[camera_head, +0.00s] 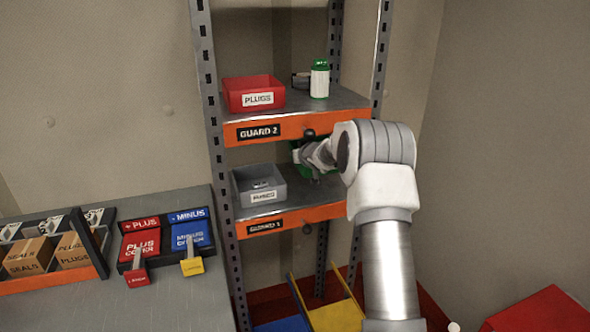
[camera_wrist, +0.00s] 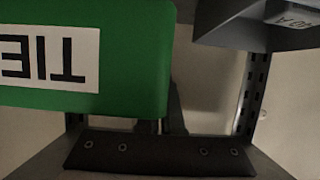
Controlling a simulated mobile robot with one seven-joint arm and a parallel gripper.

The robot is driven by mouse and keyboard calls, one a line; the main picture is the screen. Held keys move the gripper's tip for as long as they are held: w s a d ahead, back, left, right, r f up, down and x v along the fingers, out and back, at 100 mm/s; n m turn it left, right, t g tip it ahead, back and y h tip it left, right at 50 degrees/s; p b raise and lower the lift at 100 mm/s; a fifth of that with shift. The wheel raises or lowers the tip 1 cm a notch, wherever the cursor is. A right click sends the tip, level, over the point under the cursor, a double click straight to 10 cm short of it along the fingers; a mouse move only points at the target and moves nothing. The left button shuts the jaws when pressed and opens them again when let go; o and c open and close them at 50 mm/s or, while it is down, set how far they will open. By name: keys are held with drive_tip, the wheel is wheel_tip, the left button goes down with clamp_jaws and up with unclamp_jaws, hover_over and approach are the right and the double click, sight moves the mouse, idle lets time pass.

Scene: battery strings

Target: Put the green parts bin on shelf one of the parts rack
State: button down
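The green parts bin (camera_wrist: 130,60) fills the upper left of the wrist view, with a white label reading "TIE" upside down. In the head view only small green patches of the bin (camera_head: 297,146) show behind my wrist. My gripper (camera_wrist: 164,124) is at the bin's edge, its dark fingers close together and apparently shut on the bin's wall; the bin partly hides them. The parts rack (camera_head: 212,120) has a lower shelf marked "GUARD 1" (camera_head: 265,228) and an upper one marked "GUARD 2" (camera_head: 258,132). The bin is at the lower shelf's level; its contact with the shelf is hidden.
A grey bin (camera_head: 263,195) stands left on the lower shelf; it also shows in the wrist view (camera_wrist: 235,30). The upper shelf holds a red PLUGS bin (camera_head: 253,97) and a green-capped white bottle (camera_head: 320,80). A workbench (camera_head: 180,295) with covers and boxes is at left.

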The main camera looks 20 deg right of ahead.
drive_tip(key=shift+w+f+b, duration=0.25)
drive_tip(key=shift+f+b, duration=0.2)
drive_tip(key=shift+f, duration=0.4)
wheel_tip(320, 180, down, 5)
drive_tip(key=shift+b, duration=0.8)
drive_tip(key=shift+w+f, duration=0.1)
drive_tip(key=shift+w, duration=0.15)
drive_tip(key=shift+f, duration=0.2)
drive_tip(key=c, duration=1.1)
unclamp_jaws()
drive_tip(key=shift+o, duration=0.2)
